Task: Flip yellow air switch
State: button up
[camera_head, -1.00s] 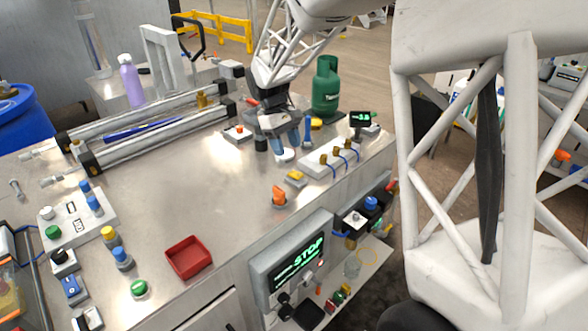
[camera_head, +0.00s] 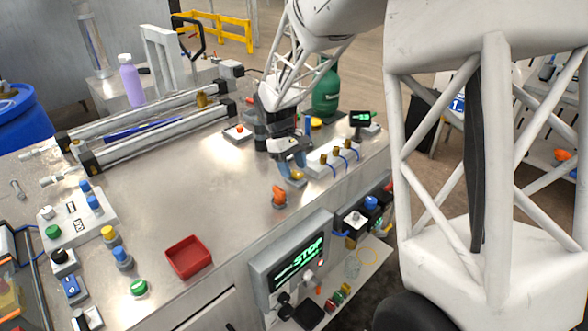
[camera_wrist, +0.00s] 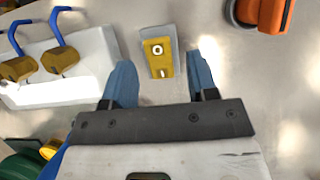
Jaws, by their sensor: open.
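The yellow switch (camera_wrist: 158,56) is a small rocker marked O and I on a light grey base. In the wrist view it lies ahead of my gripper (camera_wrist: 160,82), roughly between the two blue fingertips. The fingers are apart and nothing is between them in their grip. In the head view my gripper (camera_head: 291,166) is low over the right part of the table, and the yellow switch (camera_head: 296,177) shows just beyond the fingertips, partly covered by them. Whether a fingertip touches it cannot be told.
An orange rotary knob (camera_head: 279,195) stands nearer the table's front edge. A red tray (camera_head: 188,257) lies further left. The table's middle is clear.

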jog(key=shift+s+d+f, duration=0.15)
jog(key=shift+d+f, duration=0.05)
jog(key=shift+f, duration=0.3)
jog(key=shift+c, duration=0.3)
jog(key=c, duration=0.9)
jog(key=shift+o, duration=0.2)
jog(key=shift+t+y, duration=0.3)
jog(key=shift+s+d+t+y, duration=0.2)
jog(key=shift+t+y, duration=0.5)
jog(key=shift+s+d+t+y, duration=0.15)
jog(key=shift+t+y, duration=0.55)
